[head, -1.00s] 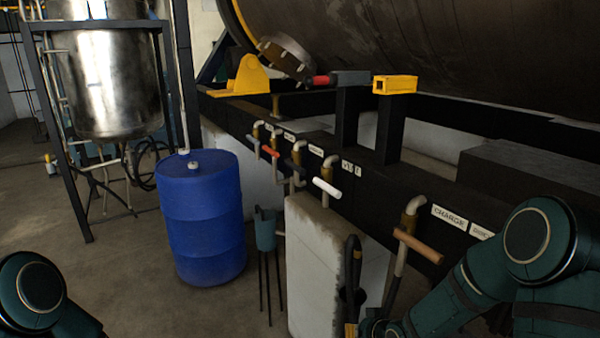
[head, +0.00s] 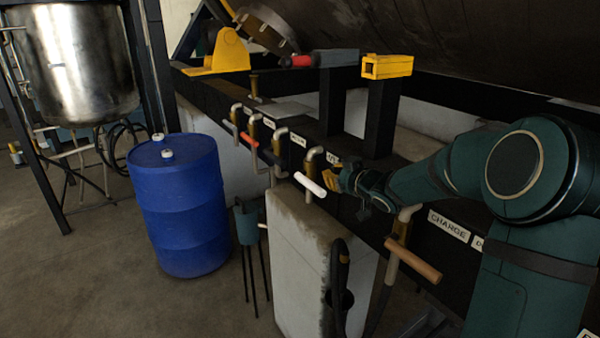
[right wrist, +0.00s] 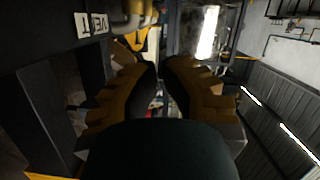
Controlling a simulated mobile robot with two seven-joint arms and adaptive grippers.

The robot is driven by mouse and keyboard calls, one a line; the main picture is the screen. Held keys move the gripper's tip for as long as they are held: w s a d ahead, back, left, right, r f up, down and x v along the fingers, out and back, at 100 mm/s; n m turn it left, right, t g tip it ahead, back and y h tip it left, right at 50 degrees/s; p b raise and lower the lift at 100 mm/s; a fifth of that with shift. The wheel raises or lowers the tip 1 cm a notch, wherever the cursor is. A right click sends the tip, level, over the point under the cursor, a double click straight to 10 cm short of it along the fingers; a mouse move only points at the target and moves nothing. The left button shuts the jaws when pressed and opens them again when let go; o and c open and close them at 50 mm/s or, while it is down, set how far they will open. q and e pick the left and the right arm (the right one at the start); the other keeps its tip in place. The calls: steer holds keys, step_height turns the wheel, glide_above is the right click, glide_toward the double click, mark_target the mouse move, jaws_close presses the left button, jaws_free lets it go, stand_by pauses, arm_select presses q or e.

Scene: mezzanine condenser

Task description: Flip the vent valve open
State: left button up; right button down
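The vent valve is the one with the white handle (head: 310,185), beside a partly hidden label, in the head view. Its brass-coloured body (head: 314,160) sits on the dark beam, and the handle points down and to the right. My right gripper (head: 338,178) is just right of the white handle, close to it; I cannot tell whether they touch. In the right wrist view its fingers (right wrist: 161,68) come together at the tips with nothing seen between them. The vent label (right wrist: 91,24) and a pale pipe bend (right wrist: 135,15) show at the upper left there. My left gripper is out of view.
A wooden-handled charge valve (head: 412,262) is below my right forearm. Other valves, including a red-handled one (head: 250,140), line the beam to the left. A blue drum (head: 180,205) and a concrete block (head: 300,260) stand below. A yellow bracket (head: 388,66) is above.

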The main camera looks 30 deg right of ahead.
steer(key=shift+r, duration=0.25)
glide_above(315, 184)
steer(key=s, duration=0.1)
steer(key=shift+a+f+b, duration=0.15)
steer(key=shift+a+f, duration=0.05)
steer(key=shift+f, duration=0.4)
steer(key=shift+a+f+b, duration=0.15)
steer(key=shift+a+f, duration=0.05)
steer(key=shift+f, duration=0.35)
steer(key=f, duration=0.2)
steer(key=w+f+b, duration=0.1)
steer(key=shift+d, duration=0.25)
steer(key=shift+d+f, duration=0.15)
steer(key=shift+f, duration=0.4)
steer(key=shift+s, duration=0.1)
